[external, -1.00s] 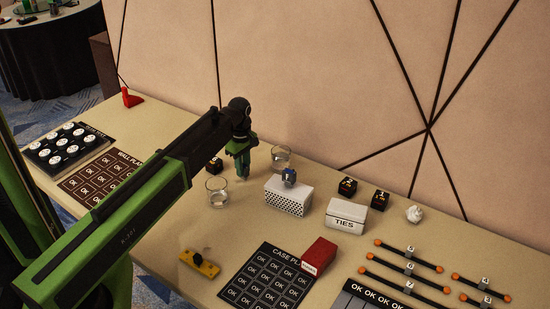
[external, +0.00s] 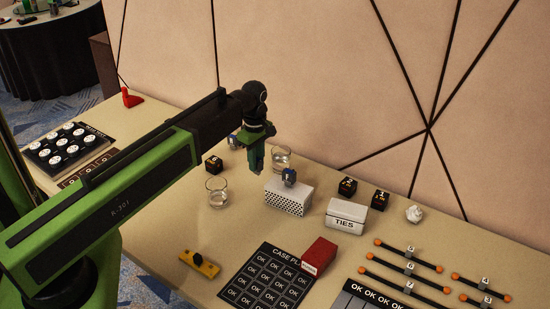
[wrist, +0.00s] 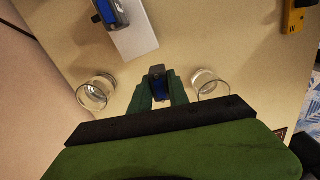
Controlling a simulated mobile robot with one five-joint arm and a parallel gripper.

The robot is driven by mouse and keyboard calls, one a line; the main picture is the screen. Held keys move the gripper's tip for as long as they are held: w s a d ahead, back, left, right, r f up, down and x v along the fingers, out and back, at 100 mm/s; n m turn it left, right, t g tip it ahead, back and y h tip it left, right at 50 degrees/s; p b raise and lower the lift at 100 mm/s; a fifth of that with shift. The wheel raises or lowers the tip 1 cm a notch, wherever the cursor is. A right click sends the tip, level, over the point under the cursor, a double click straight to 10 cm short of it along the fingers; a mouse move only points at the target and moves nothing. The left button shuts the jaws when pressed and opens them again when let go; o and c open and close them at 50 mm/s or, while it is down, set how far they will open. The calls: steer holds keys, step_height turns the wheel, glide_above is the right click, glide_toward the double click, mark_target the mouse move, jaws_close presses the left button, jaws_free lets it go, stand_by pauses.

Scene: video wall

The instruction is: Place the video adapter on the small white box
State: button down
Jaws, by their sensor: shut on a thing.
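My gripper (external: 255,166) is above the table, left of and behind the small white box (external: 292,205) with its perforated front. A similar blue device (external: 289,176) sits on top of the white box, leaving part of the top bare. Both also show in the wrist view: the box (wrist: 138,42) and its device (wrist: 110,12).
One glass (external: 216,193) stands left of the white box and another (external: 281,157) behind it. A white TIES box (external: 345,216) is to the right. Black numbered blocks (external: 347,186) stand behind it. A blue device (external: 233,141) lies near the back edge.

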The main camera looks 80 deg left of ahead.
steer(key=shift+w+d+r, duration=0.15)
steer(key=shift+d+r, duration=0.1)
steer(key=shift+d, duration=0.2)
